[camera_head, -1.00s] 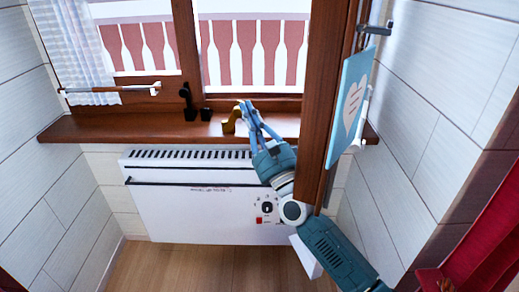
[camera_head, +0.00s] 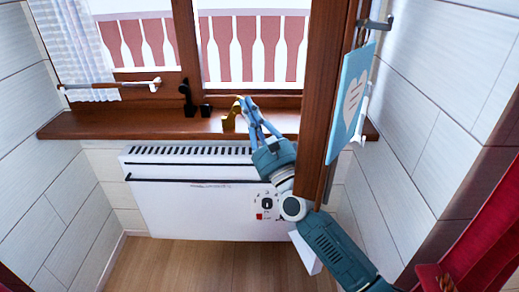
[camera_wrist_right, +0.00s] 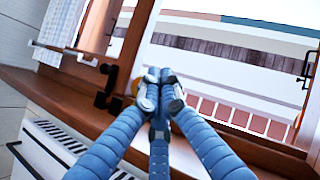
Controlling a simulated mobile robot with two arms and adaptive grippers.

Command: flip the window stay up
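A small brass-coloured piece, which looks like the window stay (camera_head: 229,122), stands on the wooden sill in the head view. Its upper part leans up towards my fingertips. My right gripper (camera_head: 247,102) reaches up over the sill just right of it, its tips close to or touching the piece's upper part. In the right wrist view my fingertips (camera_wrist_right: 160,79) are drawn together, and I see nothing held between them. They hide most of the stay; a bit of brass (camera_wrist_right: 136,86) shows to their left. My left gripper is not in view.
A black window handle (camera_head: 187,97) stands left of the stay. The open wooden sash (camera_head: 322,110) rises close right of my arm, with a blue heart sign (camera_head: 351,103) beyond it. A white heater (camera_head: 195,200) is below the sill (camera_head: 120,123). A curtain rod (camera_head: 110,86) hangs at left.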

